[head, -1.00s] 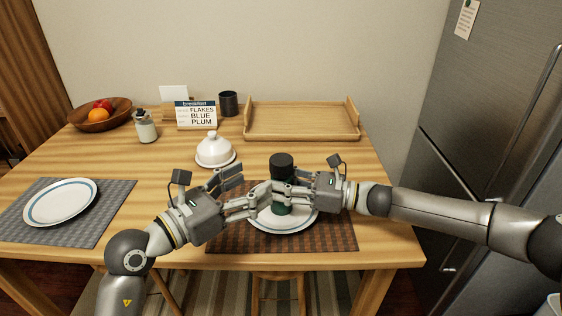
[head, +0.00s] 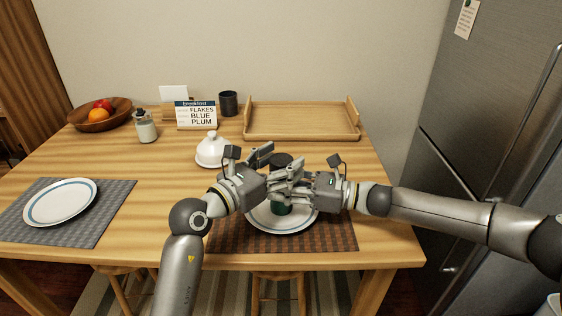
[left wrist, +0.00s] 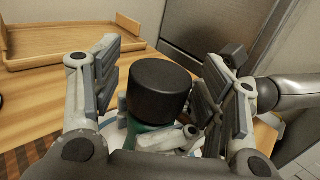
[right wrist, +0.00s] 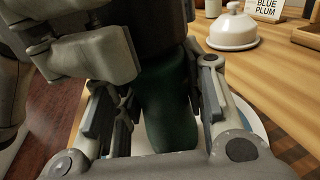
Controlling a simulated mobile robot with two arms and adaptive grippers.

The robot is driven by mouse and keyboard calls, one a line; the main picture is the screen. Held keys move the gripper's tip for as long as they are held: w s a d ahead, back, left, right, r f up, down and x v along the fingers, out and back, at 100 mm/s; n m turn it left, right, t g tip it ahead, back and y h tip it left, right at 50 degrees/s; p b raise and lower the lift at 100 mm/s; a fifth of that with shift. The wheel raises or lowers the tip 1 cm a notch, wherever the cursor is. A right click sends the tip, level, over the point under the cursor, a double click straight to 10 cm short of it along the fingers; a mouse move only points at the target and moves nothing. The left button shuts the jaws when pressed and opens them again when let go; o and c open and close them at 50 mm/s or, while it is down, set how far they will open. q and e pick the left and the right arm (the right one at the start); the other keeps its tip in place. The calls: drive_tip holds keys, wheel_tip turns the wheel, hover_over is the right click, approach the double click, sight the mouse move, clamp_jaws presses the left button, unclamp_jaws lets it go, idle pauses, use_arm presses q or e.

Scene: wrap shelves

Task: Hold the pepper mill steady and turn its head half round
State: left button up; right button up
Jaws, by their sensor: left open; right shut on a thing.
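The pepper mill stands upright over the plate, with a dark green body (right wrist: 168,112) and a black head (left wrist: 160,88). In the head view the black head (head: 281,160) is partly hidden by my left gripper. My right gripper (head: 285,190) is shut on the green body, its fingers on both sides in the right wrist view (right wrist: 165,100). My left gripper (head: 278,164) is open at the height of the head. In the left wrist view its fingers (left wrist: 172,88) stand either side of the black head, with a gap showing on each side.
The plate (head: 305,222) lies on a brown checked mat (head: 340,238). A white domed butter dish (head: 212,152) stands close behind my left gripper. A wooden tray (head: 300,122) is at the back.

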use_arm(q)
drive_tip(key=shift+w, duration=0.1)
drive_tip(key=shift+c, duration=0.5)
drive_tip(key=c, duration=0.9)
drive_tip(key=shift+c, duration=0.2)
drive_tip(key=shift+d+m+g+h, duration=0.15)
drive_tip(key=shift+m+g+h, duration=0.35)
drive_tip(key=shift+g+h, duration=0.1)
drive_tip(key=m+g+h, duration=0.2)
drive_tip(key=g, duration=0.1)
drive_tip(key=m+g+h, duration=0.1)
drive_tip(key=m+g, duration=0.2)
drive_tip(key=shift+f+g+h, duration=0.15)
drive_tip(key=shift+g+h, duration=0.15)
drive_tip(key=shift+h, duration=0.1)
drive_tip(key=m+g, duration=0.2)
drive_tip(key=g, duration=0.1)
drive_tip(key=m+g+h, duration=0.1)
drive_tip(key=m+g, duration=0.1)
drive_tip(key=g, duration=0.1)
drive_tip(key=shift+g, duration=0.3)
drive_tip(key=shift+m+g, duration=0.9)
drive_tip(key=shift+g, duration=0.3)
drive_tip(key=shift+m+g+y, duration=0.3)
drive_tip(key=shift+m+g, duration=0.1)
drive_tip(key=shift+g, duration=0.2)
